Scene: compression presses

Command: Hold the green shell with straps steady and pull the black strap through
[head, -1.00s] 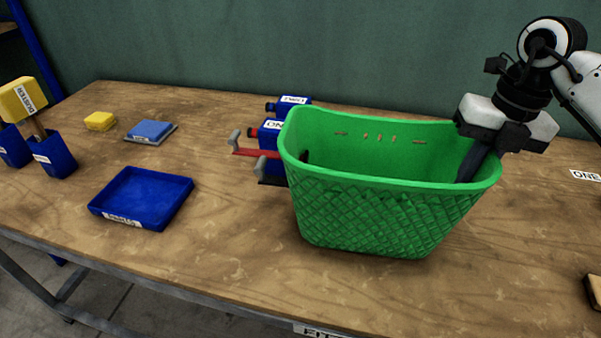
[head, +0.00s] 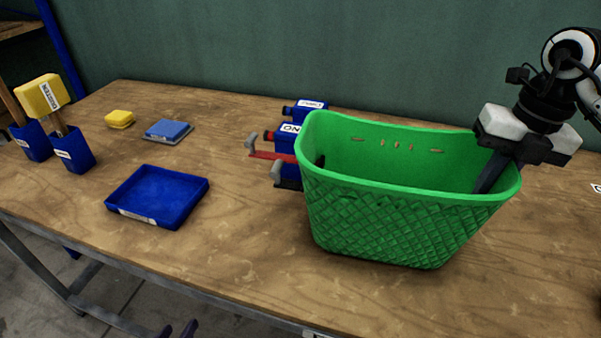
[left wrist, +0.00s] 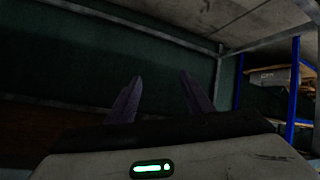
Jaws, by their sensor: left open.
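The green shell (head: 400,215) is a basket-like tub standing upright on the table, with small slots high in its back wall. No strap can be made out clearly; a dark bit shows inside its left end. My right gripper (head: 490,172) is at the shell's right end, with a dark finger reaching down inside the rim. Whether it is shut on the wall cannot be told. My left gripper (head: 179,330) shows only its fingertips at the bottom edge, in front of the table. In the left wrist view its two fingers (left wrist: 161,95) are apart with nothing between them.
Blue presses (head: 290,137) with grey-ended levers stand behind and left of the shell. The table front between tray and shell is clear.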

